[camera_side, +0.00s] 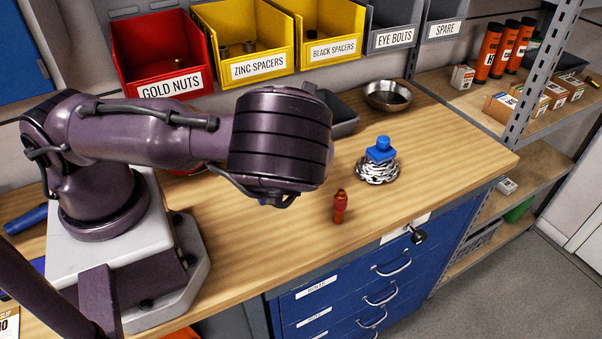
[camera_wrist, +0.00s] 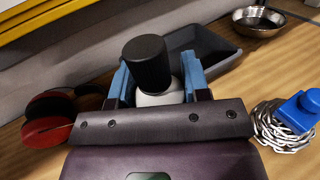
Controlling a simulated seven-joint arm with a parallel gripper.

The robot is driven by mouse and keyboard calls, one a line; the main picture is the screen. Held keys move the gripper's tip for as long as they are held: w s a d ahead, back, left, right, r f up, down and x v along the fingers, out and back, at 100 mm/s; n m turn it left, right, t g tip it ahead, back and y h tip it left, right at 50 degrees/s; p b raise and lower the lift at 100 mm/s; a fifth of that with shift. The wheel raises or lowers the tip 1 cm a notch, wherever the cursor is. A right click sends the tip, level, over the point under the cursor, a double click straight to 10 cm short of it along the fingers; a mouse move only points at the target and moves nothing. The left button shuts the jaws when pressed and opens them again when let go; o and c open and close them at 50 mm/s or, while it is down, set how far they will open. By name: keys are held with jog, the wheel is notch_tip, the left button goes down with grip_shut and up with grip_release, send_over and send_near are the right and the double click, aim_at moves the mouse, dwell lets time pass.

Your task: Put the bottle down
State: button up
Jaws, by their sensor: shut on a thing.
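In the wrist view a bottle with a black cap (camera_wrist: 147,62) and a white body (camera_wrist: 160,98) stands between the two blue fingers of my gripper (camera_wrist: 158,82). The fingers are shut on it, one on each side. The lower part of the bottle is hidden behind the gripper body, so I cannot tell whether it touches the bench. In the side view my wrist hides the bottle and nearly all of the gripper; only a bit of blue shows below it. The wooden bench top (camera_side: 270,255) lies underneath.
A dark tray (camera_wrist: 212,48) lies behind the bottle. A chain pile (camera_side: 377,171) with a blue block (camera_side: 381,149) and a metal bowl (camera_side: 387,96) are to the right. A small red bottle (camera_side: 340,207) stands near the front edge. Red ear-muff-like discs (camera_wrist: 45,130) lie left.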

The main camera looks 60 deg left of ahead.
jog(key=shift+w+a+f, duration=0.15)
jog(key=shift+w+f, duration=0.1)
jog(key=shift+f, duration=1.35)
jog(key=shift+w+a+f, duration=0.2)
jog(key=shift+f, duration=1.35)
jog(key=shift+w+a+f, duration=0.15)
jog(key=shift+w+f, duration=0.1)
jog(key=shift+f, duration=1.35)
jog(key=shift+f, duration=0.1)
jog(key=o, duration=0.9)
jog(key=shift+o, duration=0.2)
